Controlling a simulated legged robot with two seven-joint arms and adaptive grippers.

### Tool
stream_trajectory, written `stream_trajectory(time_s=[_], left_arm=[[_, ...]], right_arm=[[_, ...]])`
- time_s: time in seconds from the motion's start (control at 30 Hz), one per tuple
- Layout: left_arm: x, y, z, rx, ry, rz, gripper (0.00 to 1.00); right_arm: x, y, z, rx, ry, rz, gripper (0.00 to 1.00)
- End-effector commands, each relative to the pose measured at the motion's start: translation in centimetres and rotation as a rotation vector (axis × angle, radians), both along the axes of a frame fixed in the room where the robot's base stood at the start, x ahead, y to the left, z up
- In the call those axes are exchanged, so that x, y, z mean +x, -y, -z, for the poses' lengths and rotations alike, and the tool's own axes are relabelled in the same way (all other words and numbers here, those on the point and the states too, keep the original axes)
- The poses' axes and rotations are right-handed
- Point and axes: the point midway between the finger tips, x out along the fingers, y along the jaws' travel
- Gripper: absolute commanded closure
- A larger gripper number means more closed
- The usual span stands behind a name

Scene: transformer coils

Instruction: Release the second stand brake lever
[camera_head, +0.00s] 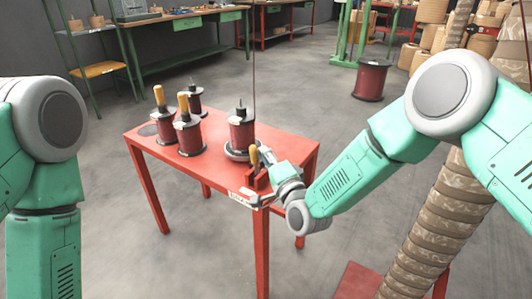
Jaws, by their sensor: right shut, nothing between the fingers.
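A red coil (242,130) stands upright on a round grey base on the red table (225,168). A small yellow-orange lever (255,158) stands beside that base, on a red block at the table's front right. It appears to be the brake lever. My right gripper (265,156) is shut and empty, close to the lever's right side. I cannot tell whether it touches the lever, because the fingertips are small and partly overlap it. My left arm is at the left edge, and its gripper is out of view.
Several other red coils (189,134) stand on the table's left part, two with yellow handles on top. A thin cable hangs behind the near coil. A large reel (371,80) stands on the floor behind. A green workbench (181,32) is at the back. Floor left of the table is clear.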

Motion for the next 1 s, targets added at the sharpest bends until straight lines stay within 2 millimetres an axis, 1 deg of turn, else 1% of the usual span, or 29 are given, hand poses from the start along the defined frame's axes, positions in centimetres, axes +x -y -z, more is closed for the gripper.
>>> stream_trajectory(time_s=[0.07, 0.2, 0.5, 1.0], left_arm=[[0.0, 0.0, 0.0, 0.0, 0.0, 0.0, 0.63], [0.0, 0.0, -0.1, 0.0, 0.0, 0.0, 0.63], [0.0, 0.0, -0.5, 0.0, 0.0, -0.001, 0.63], [0.0, 0.0, -0.5, 0.0, 0.0, -0.001, 0.63]], right_arm=[[-0.5, -0.6, 0.2, -0.04, 0.048, -0.003, 1.0], [-1.1, -1.2, 0.0, -0.04, 0.049, -0.002, 1.0], [-2.1, -1.8, 0.4, -0.036, 0.045, -0.005, 1.0], [-2.4, -2.3, 0.6, -0.039, 0.043, -0.008, 1.0]])
